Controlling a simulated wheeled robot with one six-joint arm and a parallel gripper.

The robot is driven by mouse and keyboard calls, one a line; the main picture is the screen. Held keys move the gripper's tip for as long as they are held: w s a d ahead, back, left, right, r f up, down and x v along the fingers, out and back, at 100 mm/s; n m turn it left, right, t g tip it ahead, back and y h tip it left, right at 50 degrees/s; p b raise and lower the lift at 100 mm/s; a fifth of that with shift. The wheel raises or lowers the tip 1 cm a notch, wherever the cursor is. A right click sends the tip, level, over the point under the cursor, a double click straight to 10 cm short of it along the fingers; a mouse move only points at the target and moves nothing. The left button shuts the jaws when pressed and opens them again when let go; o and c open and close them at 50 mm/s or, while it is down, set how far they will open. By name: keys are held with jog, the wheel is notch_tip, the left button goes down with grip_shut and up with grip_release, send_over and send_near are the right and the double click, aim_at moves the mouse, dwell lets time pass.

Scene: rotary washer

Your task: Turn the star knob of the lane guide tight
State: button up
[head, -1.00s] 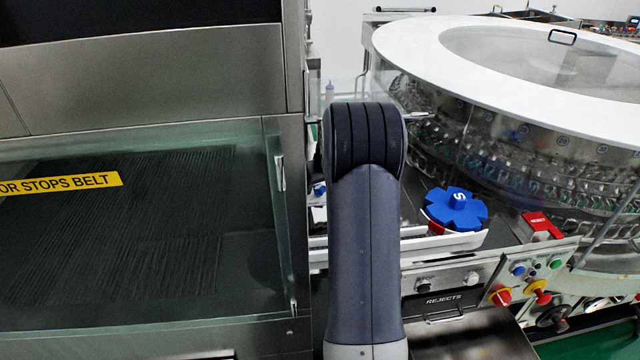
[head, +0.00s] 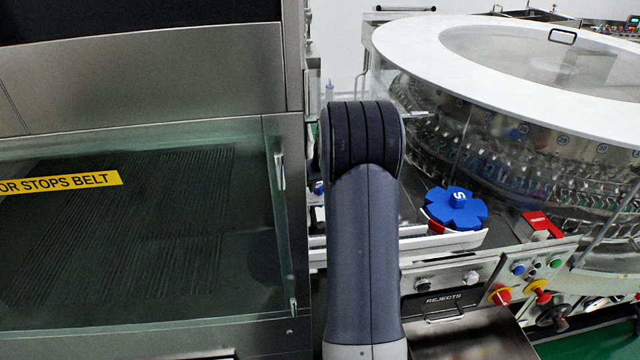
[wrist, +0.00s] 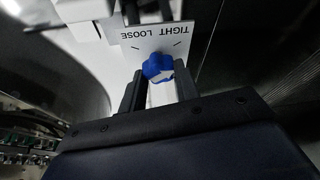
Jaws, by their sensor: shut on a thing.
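The star knob (wrist: 157,68) is blue with a pale mark on its face, in the wrist view's upper middle. It sits at a white plate (wrist: 155,40) printed TIGHT and LOOSE, which appears upside down, with short tick marks beneath the words. My gripper (wrist: 158,84) is shut on the knob, one dark finger on each side. The pale mark on the knob points toward the lower right in the picture. In the head view my arm hides the knob and the gripper.
A larger blue star wheel (head: 457,208) marked S lies right of my arm, behind a pale rail (head: 455,241). The rotary washer with its white ring (head: 415,40) stands at the right. A glass-fronted steel cabinet (head: 290,230) stands close on the left.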

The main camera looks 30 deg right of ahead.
jog(key=shift+m, duration=0.3)
jog(key=o, duration=1)
jog(key=shift+c, duration=0.2)
jog(key=b+v, duration=0.1)
jog(key=v, duration=1)
jog(key=shift+a+f, duration=0.1)
jog(key=shift+f, duration=0.05)
